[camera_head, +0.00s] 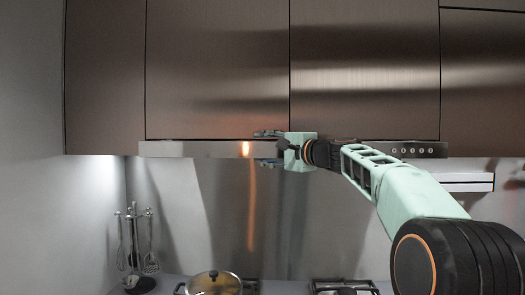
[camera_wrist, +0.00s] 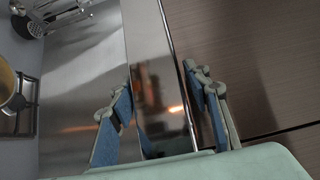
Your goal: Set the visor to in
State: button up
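The visor (camera_head: 205,149) is a long, shiny metal strip under the wall cabinets. In the wrist view the visor (camera_wrist: 155,85) runs down the middle, with an orange reflection on it. My gripper (camera_head: 268,148) is at the front of the visor, near its middle. One finger is above the strip and the other below it. In the wrist view my gripper (camera_wrist: 160,112) has its blue-padded fingers spread on either side of the strip, with nothing clamped. Contact with the strip is hard to tell. My gripper and arm hide part of the visor. How far it stands out is unclear.
Cabinet doors (camera_head: 215,70) are directly above the visor. Round buttons (camera_head: 412,150) are at its right end. Below are a lidded pot (camera_head: 214,283), a stove grate (camera_head: 343,287) and a utensil stand (camera_head: 138,250). A white shelf-like piece (camera_head: 465,182) is at right.

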jog(key=shift+o, duration=0.9)
jog(key=shift+f, duration=0.1)
jog(key=shift+s+d+f, duration=0.1)
jog(key=v, duration=1.1)
jog(key=shift+s+d, duration=0.25)
jog(key=shift+s, duration=0.05)
